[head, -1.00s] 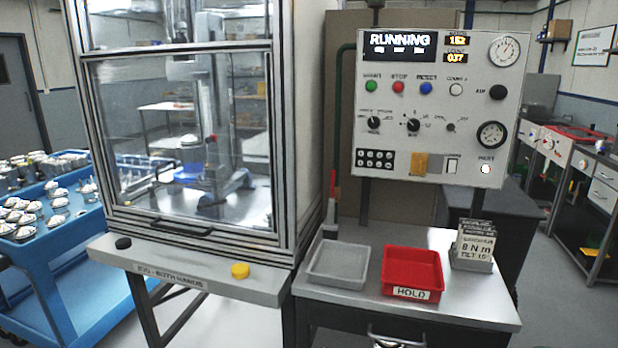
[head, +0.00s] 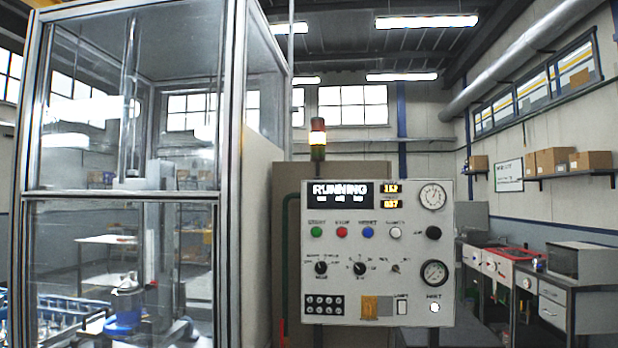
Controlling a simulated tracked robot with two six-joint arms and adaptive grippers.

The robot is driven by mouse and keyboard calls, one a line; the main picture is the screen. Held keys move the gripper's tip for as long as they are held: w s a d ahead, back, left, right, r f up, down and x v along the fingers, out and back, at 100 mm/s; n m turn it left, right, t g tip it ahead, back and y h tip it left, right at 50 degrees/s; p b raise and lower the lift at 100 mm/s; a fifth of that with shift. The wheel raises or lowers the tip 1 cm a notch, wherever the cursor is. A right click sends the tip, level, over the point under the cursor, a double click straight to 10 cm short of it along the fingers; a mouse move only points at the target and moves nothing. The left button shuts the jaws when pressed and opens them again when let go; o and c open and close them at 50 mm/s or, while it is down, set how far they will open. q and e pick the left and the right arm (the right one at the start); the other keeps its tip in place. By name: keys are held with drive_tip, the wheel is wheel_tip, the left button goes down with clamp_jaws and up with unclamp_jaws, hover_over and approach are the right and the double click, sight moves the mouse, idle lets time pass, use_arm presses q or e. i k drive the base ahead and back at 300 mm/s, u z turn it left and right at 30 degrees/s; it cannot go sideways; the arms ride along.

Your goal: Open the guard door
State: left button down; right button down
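The guard door (head: 60,235) is the clear panel in a metal frame at the lower left of the head view. Its lower part is cut off by the picture's bottom edge. The pane appears down in its frame, with a horizontal bar (head: 120,194) across its top. Through it I see a blue and white part (head: 124,303) inside the machine. A small dark handle (head: 93,318) shows near the bottom edge. The control panel (head: 376,250) to the right reads RUNNING. Neither of my grippers is in view.
A stack light (head: 317,138) above the panel glows amber-white. A bench with drawers (head: 555,300) and a grey box-shaped unit (head: 582,275) stand at the far right. Shelves with cardboard boxes (head: 560,160) hang on the right wall. The floor and table in front are out of view.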

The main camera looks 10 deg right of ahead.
sight(28, 207)
drive_tip(key=z, duration=1)
drive_tip(key=k, duration=0.9)
drive_tip(key=u, duration=1.15)
drive_tip(key=i, duration=1.6)
drive_tip(key=z, duration=0.05)
